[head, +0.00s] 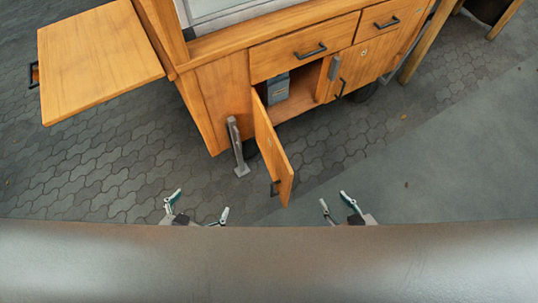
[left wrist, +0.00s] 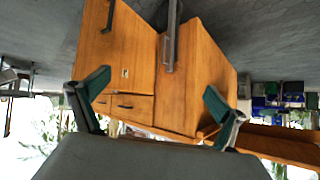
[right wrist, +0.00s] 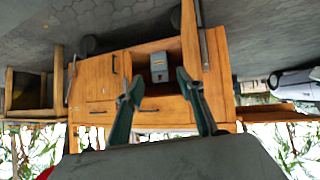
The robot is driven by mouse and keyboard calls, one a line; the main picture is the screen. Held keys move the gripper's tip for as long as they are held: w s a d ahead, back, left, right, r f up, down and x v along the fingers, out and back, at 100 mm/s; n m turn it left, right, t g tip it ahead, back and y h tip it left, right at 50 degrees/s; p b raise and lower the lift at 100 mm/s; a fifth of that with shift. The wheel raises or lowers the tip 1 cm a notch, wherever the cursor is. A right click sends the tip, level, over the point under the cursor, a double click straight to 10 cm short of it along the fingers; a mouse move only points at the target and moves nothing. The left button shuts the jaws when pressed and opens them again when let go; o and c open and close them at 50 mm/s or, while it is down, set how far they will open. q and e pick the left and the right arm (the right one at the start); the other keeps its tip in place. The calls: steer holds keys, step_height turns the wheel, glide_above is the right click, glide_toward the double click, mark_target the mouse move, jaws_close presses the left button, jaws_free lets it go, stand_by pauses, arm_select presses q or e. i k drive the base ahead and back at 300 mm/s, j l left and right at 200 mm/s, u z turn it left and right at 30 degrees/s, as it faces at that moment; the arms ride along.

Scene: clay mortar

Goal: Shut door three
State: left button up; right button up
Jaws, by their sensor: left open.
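A wooden cart has one hinged door (head: 272,150) standing wide open toward me, with a dark handle near its free edge. Its outer face (left wrist: 135,50) in the left wrist view carries a small label, too small to read. The open door also shows nearly edge-on in the right wrist view (right wrist: 190,40). My left gripper (head: 200,203) is open and empty, to the left of the door's free edge and apart from it. My right gripper (head: 334,199) is open and empty, to the right of the door and apart from it.
A grey box (head: 278,89) sits inside the open compartment. To its right is a shut door (head: 365,65); shut drawers (head: 303,48) lie above. A grey metal post (head: 236,147) stands left of the hinge. A side shelf (head: 98,62) juts out left. Paving before the cart is clear.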

mark_target(281, 173)
steer(key=k+j+z, duration=0.15)
steer(key=k+j, duration=0.4)
steer(key=j, duration=0.15)
steer(key=k+j+z, duration=0.1)
steer(key=k+j, duration=0.45)
steer(key=j, duration=0.1)
